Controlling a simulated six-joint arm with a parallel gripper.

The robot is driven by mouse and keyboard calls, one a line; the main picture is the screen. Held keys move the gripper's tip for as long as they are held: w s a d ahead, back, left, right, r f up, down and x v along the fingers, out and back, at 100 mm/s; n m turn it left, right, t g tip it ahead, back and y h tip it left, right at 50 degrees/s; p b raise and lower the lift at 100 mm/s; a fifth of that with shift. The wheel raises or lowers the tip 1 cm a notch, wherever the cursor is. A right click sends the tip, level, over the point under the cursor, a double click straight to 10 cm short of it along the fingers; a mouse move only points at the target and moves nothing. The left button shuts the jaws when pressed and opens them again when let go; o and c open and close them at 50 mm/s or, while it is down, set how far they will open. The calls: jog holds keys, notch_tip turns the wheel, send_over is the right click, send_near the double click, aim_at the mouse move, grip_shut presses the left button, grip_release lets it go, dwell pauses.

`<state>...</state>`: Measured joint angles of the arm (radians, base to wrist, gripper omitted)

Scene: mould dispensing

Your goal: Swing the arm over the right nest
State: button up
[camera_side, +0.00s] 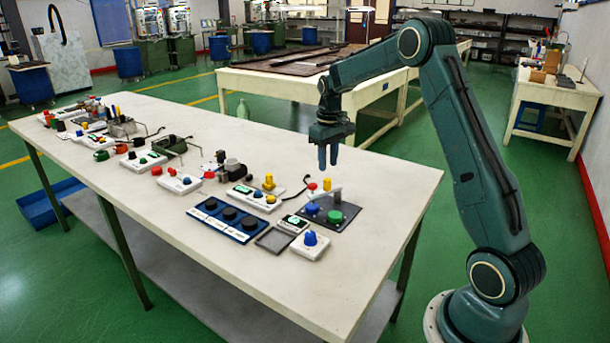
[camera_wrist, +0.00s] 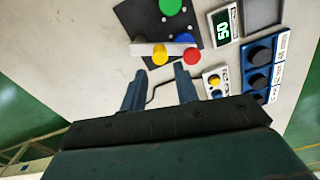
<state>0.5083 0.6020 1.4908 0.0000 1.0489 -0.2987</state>
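A blue tray (camera_side: 200,214) with a row of three round black nests lies on the white table. The right nest (camera_side: 249,223) is at its end near a small grey square tray (camera_side: 275,240). The same end of the blue tray shows at the right of the wrist view, with that nest (camera_wrist: 262,54). My gripper (camera_side: 328,156) hangs fingers down, well above the table. It is to the right of and behind the blue tray in the side view, not over the nest. In the wrist view its two fingers (camera_wrist: 160,87) are apart, with nothing between them.
A dark plate (camera_side: 345,222) carries a green knob, a blue knob and a white bar. A green display (camera_wrist: 222,28) reads 50. A white box with a blue knob (camera_side: 310,239) stands near the front edge. Several boxes fill the left of the table (camera_side: 380,180).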

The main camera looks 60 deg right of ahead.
aim_at(327, 179)
jog(key=shift+f, duration=3.35)
jog(key=shift+c, duration=0.2)
grip_shut()
